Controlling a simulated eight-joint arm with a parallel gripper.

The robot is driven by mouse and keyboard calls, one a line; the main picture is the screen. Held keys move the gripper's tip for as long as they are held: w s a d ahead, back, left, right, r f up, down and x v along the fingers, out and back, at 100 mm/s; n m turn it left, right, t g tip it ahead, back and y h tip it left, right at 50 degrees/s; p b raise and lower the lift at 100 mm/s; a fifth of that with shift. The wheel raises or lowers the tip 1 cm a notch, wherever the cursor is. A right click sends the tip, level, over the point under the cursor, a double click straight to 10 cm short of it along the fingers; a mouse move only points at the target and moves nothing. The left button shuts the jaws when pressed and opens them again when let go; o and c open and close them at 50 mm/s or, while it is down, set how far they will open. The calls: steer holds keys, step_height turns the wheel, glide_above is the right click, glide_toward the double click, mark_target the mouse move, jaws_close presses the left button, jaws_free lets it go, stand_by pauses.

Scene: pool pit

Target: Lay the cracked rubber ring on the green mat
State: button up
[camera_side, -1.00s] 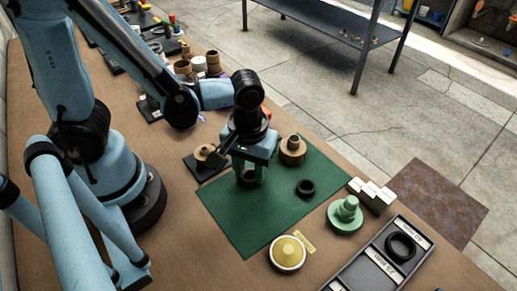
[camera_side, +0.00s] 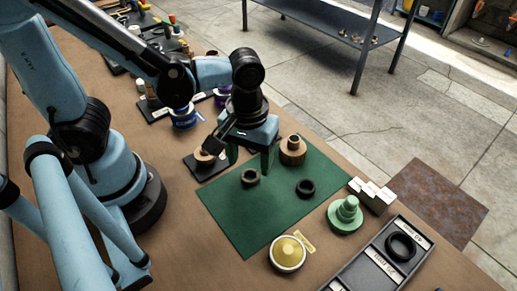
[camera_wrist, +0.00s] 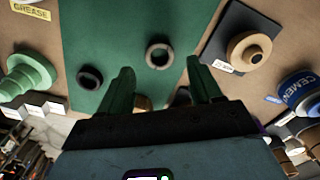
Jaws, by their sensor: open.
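The green mat (camera_side: 245,225) lies flat on the bench; it also shows in the wrist view (camera_wrist: 115,30). A grey-brown ring (camera_side: 250,178) lies flat on it, and in the wrist view this ring (camera_wrist: 159,55) is just ahead of my fingertips. A darker ring (camera_side: 305,188) lies on the mat to its right, at left in the wrist view (camera_wrist: 90,77). I cannot make out a crack on either ring. My gripper (camera_side: 250,162) is open and empty above the mat, clear of the grey-brown ring. Both fingers show in the wrist view (camera_wrist: 161,82).
A grey labelled tray (camera_side: 345,281) at right holds a black ring (camera_side: 400,246). A green stepped part (camera_side: 345,214), a yellow-topped grease tin (camera_side: 287,253) and a brass-coloured part (camera_side: 292,152) stand around the mat. A round part on a dark plate (camera_side: 205,158) sits left.

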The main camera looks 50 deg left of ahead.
step_height(320, 180, up, 8)
steer(key=w+a+r+m+t, duration=0.1)
steer(key=w+a+m+t, duration=0.4)
steer(key=a, duration=0.5)
steer(key=shift+w+r+m+t, duration=0.2)
steer(key=shift+r+m+t, duration=0.25)
steer(key=shift+t, duration=0.65)
